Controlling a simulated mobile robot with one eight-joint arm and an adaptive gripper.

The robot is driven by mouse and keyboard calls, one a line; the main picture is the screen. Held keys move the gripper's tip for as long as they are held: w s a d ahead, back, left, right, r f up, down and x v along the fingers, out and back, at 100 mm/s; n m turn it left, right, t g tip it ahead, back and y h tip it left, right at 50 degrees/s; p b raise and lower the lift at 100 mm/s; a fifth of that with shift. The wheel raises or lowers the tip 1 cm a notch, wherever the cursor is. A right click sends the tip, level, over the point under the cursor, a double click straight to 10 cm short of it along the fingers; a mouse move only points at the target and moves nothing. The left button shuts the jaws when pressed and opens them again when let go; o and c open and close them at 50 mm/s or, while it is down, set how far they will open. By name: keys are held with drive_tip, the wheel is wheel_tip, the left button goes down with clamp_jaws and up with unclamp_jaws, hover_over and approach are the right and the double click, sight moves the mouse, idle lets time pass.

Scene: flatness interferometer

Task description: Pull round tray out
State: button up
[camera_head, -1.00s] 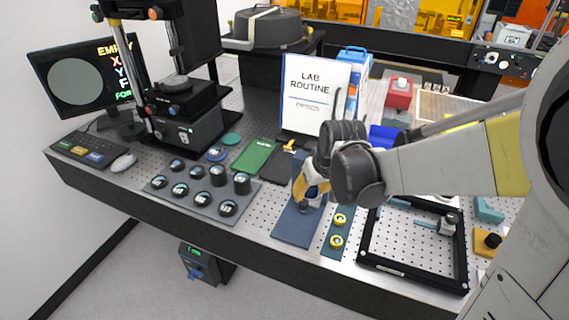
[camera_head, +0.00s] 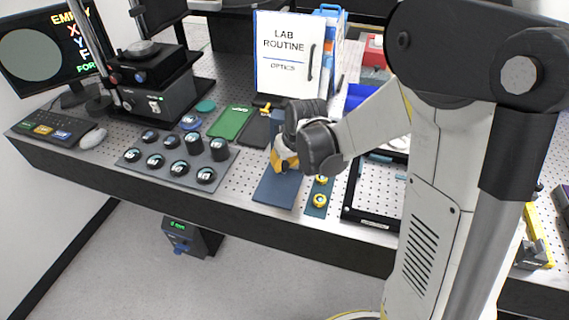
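A round grey metal plate (camera_head: 142,47), which looks like the round tray, sits on top of the black interferometer stage (camera_head: 150,88) at the upper left. The plate appears level and nothing shows on it. My gripper (camera_head: 280,172), yellow and white, points down over the dark blue mat (camera_head: 276,190) near the bench's front edge. It is well to the right of the interferometer and apart from the plate. My dark wrist hides part of the gripper, so its finger opening and any contents cannot be made out.
A monitor (camera_head: 40,55) stands left, with a keyboard (camera_head: 50,126) and mouse (camera_head: 93,138) before it. A pad (camera_head: 150,171) with several dark round pieces lies between my gripper and the interferometer. A white "LAB ROUTINE" sign (camera_head: 283,85) stands behind. A black frame (camera_head: 352,205) lies right.

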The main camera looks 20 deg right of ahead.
clamp_jaws()
drive_tip(key=s+a, duration=0.1)
drive_tip(key=s, duration=0.1)
drive_tip(key=s+a, duration=0.4)
drive_tip(key=s, duration=0.1)
drive_tip(key=shift+s+a, duration=0.1)
drive_tip(key=shift+a, duration=0.05)
drive_tip(key=o, duration=0.9)
unclamp_jaws()
drive_tip(key=shift+r, duration=0.1)
drive_tip(key=v, duration=1.1)
drive_tip(key=shift+r, duration=0.35)
drive_tip(key=shift+s, duration=0.15)
drive_tip(key=s+d+r+m+t, duration=0.1)
drive_tip(key=s+d+r+t, duration=0.1)
drive_tip(key=s, duration=0.6)
drive_tip(key=shift+s+d+r+m+t+h+b, duration=0.25)
drive_tip(key=shift+d+r+m+t, duration=0.2)
drive_tip(key=shift+d, duration=0.8)
